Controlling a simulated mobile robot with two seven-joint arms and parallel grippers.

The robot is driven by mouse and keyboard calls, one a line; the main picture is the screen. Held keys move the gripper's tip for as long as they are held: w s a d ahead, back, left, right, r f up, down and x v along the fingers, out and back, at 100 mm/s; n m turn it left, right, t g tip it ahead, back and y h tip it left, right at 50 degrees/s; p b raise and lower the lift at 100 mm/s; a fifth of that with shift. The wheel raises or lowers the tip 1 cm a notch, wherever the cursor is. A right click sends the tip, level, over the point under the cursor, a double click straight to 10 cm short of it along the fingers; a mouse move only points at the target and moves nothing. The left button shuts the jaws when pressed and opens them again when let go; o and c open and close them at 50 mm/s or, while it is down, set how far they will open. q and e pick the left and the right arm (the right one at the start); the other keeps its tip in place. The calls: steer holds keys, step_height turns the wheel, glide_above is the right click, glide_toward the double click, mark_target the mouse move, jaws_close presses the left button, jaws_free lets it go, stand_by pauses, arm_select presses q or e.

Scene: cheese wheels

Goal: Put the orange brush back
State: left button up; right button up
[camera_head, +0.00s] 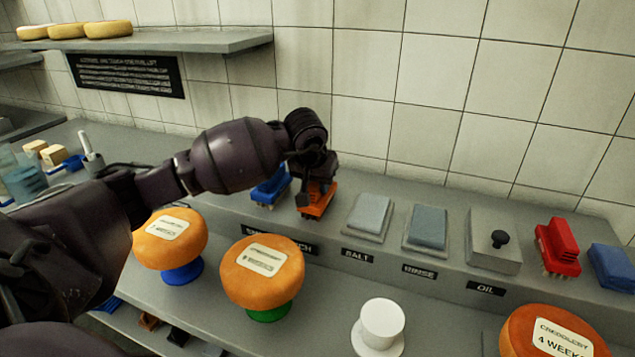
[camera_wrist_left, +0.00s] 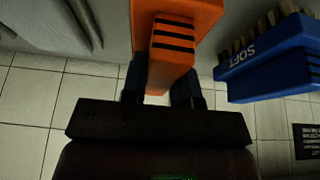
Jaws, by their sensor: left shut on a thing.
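My left gripper (camera_head: 314,182) is shut on the orange brush (camera_head: 318,204) at the raised back ledge. The brush is between a blue brush (camera_head: 270,189) on its left and the salt tray (camera_head: 370,215) on its right. I cannot tell whether it touches the ledge. In the left wrist view, both fingers (camera_wrist_left: 161,85) close on the orange brush's grip (camera_wrist_left: 178,45). The blue brush, marked SOFT, is apart to the right there (camera_wrist_left: 268,68). The label below the brushes is partly hidden by a cheese wheel. My right gripper is not in view.
Orange cheese wheels (camera_head: 262,275) on stands and a white stand (camera_head: 382,322) occupy the front counter. A tiled wall rises behind.

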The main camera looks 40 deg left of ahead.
arm_select(q)
steer(key=o, duration=0.8)
steer(key=shift+o, duration=0.5)
steer(key=shift+r, duration=0.3)
steer(key=v, duration=1.1)
steer(key=shift+r, duration=0.3)
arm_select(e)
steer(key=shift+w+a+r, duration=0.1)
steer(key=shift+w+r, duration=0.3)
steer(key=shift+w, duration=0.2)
arm_select(q)
steer(key=shift+s, duration=0.2)
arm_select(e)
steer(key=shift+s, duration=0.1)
